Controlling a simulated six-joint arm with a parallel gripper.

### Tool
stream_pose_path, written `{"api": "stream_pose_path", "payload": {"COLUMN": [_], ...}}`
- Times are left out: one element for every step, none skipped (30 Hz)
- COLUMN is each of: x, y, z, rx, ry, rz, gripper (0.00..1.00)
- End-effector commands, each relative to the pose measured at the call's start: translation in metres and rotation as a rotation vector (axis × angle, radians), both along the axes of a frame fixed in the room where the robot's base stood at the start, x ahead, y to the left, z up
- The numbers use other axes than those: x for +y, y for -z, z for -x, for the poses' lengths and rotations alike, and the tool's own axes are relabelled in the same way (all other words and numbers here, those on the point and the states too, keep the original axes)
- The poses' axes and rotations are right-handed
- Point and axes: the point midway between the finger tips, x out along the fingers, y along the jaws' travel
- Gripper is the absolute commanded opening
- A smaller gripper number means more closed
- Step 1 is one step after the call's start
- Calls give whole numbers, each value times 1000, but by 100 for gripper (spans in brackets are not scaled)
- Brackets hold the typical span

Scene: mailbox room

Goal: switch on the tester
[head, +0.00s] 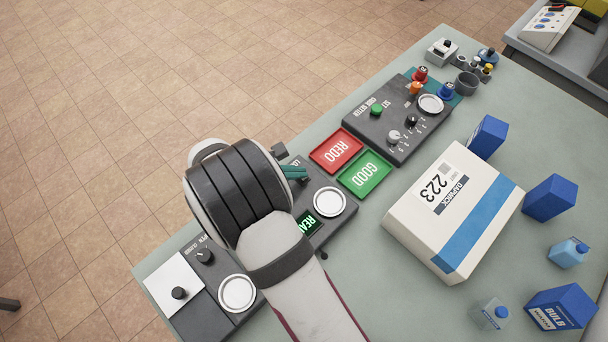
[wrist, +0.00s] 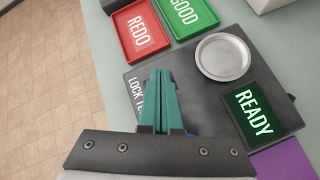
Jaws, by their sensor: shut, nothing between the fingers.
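The tester (head: 317,181) is a dark grey flat panel, partly hidden under my arm in the head view. In the wrist view the tester (wrist: 208,100) shows part of a "LOCK TE..." label, a round silver dish (wrist: 222,57) and a lit green READY screen (wrist: 254,114). The screen (head: 308,222) also shows in the head view. My gripper (wrist: 159,78) has teal fingers, shut and empty, over the label side of the panel. In the head view my gripper (head: 294,172) is at the panel's far left part. No switch is clearly visible; my fingers hide part of the panel.
A red REDO tray (head: 337,148) and green GOOD tray (head: 364,174) lie beyond the tester. Past them stands a code setter panel (head: 398,125) with knobs. A large white box (head: 455,212) and blue boxes (head: 550,198) stand right. Another knobbed panel (head: 203,310) lies nearer.

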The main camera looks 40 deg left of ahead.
Motion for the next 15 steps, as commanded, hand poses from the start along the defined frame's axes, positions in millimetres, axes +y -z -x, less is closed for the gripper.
{"api": "stream_pose_path", "payload": {"x": [0, 0, 0, 0, 0, 0, 1, 1, 2, 2, 3, 3, 4, 4, 5], "y": [0, 0, 0, 0, 0, -1, -1, -2, -4, -6, -7, -9, -11, -12, -14], "z": [0, 0, 0, 0, 0, 0, 0, 0, 0, 0, 0, 0, 0, 0, 0], "rx": [0, 0, 0, 0, 0, -1, -1, -1, -1, 0, 0, 0, 0, 0, 0], "ry": [0, 0, 0, 0, 0, 0, 0, 0, 1, 0, 0, -1, 0, 0, 1], "rz": [0, 0, 0, 0, 0, -1, -1, -1, -2, -3, -3, -2, -2, -2, -1], "gripper": [0, 0, 0, 0, 0, 0, 0, 0, 0, 0, 0, 0, 0, 0, 0]}}
